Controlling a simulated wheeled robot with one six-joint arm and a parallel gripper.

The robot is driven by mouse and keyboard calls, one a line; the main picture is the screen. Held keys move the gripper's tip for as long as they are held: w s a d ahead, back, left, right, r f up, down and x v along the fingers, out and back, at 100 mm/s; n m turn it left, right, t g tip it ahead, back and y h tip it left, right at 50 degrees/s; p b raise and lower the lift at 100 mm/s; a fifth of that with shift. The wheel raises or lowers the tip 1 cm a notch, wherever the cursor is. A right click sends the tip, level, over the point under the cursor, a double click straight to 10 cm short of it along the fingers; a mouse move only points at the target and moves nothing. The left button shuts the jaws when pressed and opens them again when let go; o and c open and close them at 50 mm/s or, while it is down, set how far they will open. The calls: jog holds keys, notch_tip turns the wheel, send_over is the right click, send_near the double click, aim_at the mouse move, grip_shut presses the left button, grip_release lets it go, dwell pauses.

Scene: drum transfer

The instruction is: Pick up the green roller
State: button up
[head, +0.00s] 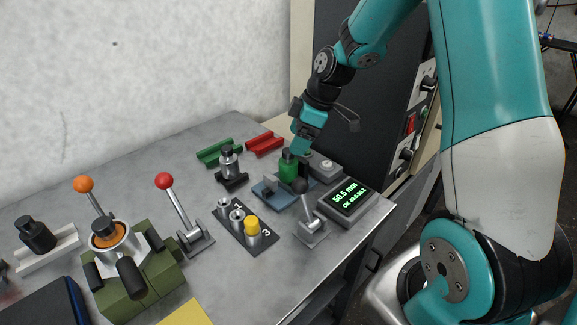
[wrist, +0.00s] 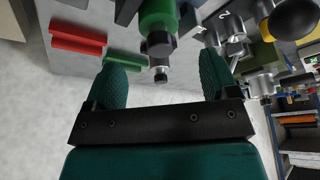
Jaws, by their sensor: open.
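The green roller (head: 288,167) stands upright on a blue fixture (head: 266,189) near the back right of the grey table. In the wrist view the green roller (wrist: 158,14) is at the top centre, its grey and dark end pointing down the picture. My gripper (head: 302,148) is just above and beside the roller in the head view. In the wrist view my gripper (wrist: 163,78) has its teal fingers wide apart with nothing between them, and the roller's end lies just beyond the fingertips.
Green (head: 219,151) and red (head: 265,144) holders lie behind the roller. A grey roller in a black stand (head: 229,162) is to its left. A black-knobbed lever (head: 307,215) and a display box (head: 348,200) stand in front and to the right. A numbered block (head: 247,231) is front left.

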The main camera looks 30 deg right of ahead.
aim_at(288, 154)
jog(key=shift+p+x, duration=0.75)
jog(key=shift+x, duration=2.3)
jog(key=shift+w, duration=0.1)
jog(key=c, duration=1.2)
jog(key=shift+r, duration=0.1)
